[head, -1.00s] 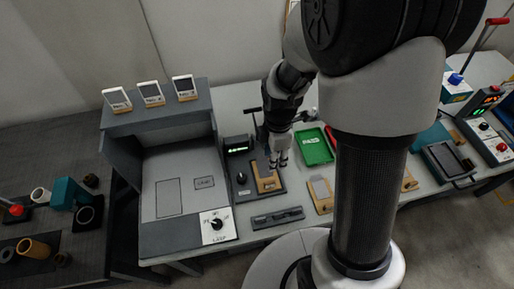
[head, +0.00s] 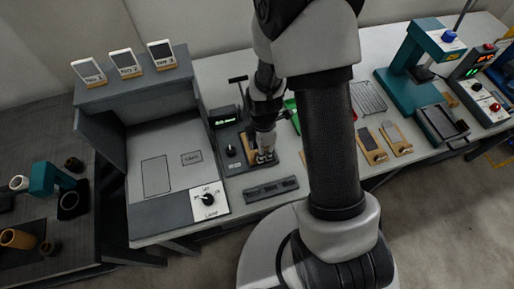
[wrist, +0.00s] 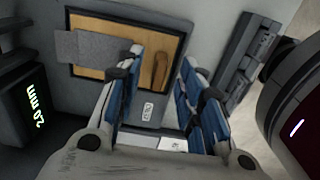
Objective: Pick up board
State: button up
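A tan board (wrist: 175,45) with a grey patch (wrist: 95,47) on its left part lies in a dark-edged holder in the wrist view. A brown rounded piece (wrist: 161,72) stands out on its right part. My gripper (wrist: 160,64) is open, its blue-padded fingers apart, with the brown piece showing between the fingertips; contact cannot be told. In the head view my gripper (head: 265,157) is low over the holder, and only a sliver of the tan board (head: 249,144) shows beside it.
A dark slotted rack (head: 271,188) lies in front. Two more boards (head: 371,146) (head: 397,138) lie on the table to the right, near a teal press (head: 405,75). My arm hides part of the table.

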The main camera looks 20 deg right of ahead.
aim_at(252, 154)
notch_tip(252, 154, down, 3)
jog(key=shift+r, duration=0.1)
grip_shut()
dwell(0.4)
